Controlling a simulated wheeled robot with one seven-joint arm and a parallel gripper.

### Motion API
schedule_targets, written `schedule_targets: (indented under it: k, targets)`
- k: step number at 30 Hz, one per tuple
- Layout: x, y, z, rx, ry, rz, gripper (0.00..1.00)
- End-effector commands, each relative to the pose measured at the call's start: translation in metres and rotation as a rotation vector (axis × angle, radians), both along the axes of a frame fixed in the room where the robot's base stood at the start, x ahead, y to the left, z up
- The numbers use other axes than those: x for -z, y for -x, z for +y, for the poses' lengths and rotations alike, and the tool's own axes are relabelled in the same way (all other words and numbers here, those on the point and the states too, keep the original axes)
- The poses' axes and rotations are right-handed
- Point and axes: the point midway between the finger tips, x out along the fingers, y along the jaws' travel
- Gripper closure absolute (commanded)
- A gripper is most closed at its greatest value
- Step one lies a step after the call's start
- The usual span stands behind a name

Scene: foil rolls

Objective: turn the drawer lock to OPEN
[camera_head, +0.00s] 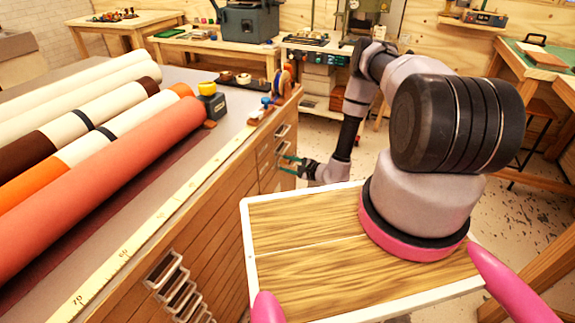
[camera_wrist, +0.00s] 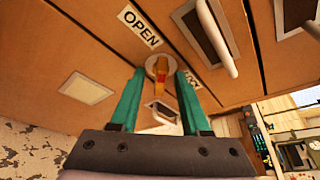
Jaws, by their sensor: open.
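In the wrist view, the drawer lock (camera_wrist: 152,66) is a round metal plate with an orange-yellow turn knob (camera_wrist: 161,76) on the wooden drawer front. A white OPEN label (camera_wrist: 139,25) is at its upper left. A second label (camera_wrist: 193,79) is at its lower right, mostly hidden behind a finger. My gripper (camera_wrist: 158,76) is open, its two teal fingers on either side of the knob in the picture. I cannot tell whether they touch it. In the head view my gripper (camera_head: 288,164) is at the cabinet's far drawer fronts; the lock cannot be made out there.
Drawer handles (camera_wrist: 218,38) stick out near the lock. The wooden cabinet (camera_head: 225,205) carries long fabric-like rolls (camera_head: 110,175) and a ruler strip (camera_head: 150,205). Open floor (camera_head: 325,145) lies to the right of the cabinet. A workbench with machines (camera_head: 215,48) stands behind.

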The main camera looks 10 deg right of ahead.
Motion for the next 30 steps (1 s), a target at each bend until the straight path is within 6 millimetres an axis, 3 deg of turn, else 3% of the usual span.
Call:
schedule_targets:
  k: [5, 19, 30]
  targets:
    - [-0.003, 0.009, -0.008, 0.003, -0.001, 0.001, 0.54]
    - [-0.025, 0.074, -0.058, 0.003, 0.0, 0.002, 0.54]
    - [-0.029, 0.083, -0.064, 0.0, 0.0, 0.0, 0.54]
